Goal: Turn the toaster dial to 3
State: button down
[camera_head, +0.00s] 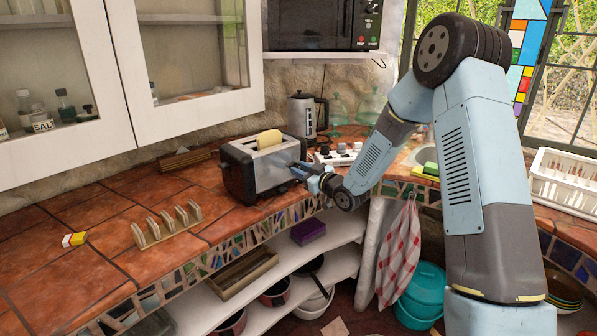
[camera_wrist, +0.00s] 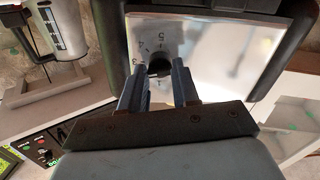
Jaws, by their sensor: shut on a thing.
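The toaster (camera_head: 236,165) is silver and black and stands on the tiled counter, with a slice of bread (camera_head: 269,138) standing up out of its top. In the wrist view its silver end panel (camera_wrist: 225,60) fills the upper middle. The dark round dial (camera_wrist: 160,66) sits on that panel with numbers printed around it; a 5 and a 4 seem readable. My gripper (camera_wrist: 160,78) has one finger on each side of the dial and is shut on it. In the head view my gripper (camera_head: 304,171) reaches the toaster's right end, and the dial cannot be made out there.
A kettle (camera_head: 302,115) stands behind the toaster. A white power strip (camera_head: 336,156) lies right of it. A microwave (camera_head: 318,26) and cabinets hang above. The counter's front edge runs close below my gripper.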

jog(key=shift+w+d+m, duration=0.1)
jog(key=shift+d+m, duration=0.2)
jog(key=shift+m, duration=0.9)
jog(key=c, duration=1.1)
grip_release()
jog(key=shift+o, duration=1.4)
jog(key=shift+a, duration=0.1)
jog(key=v, duration=1.4)
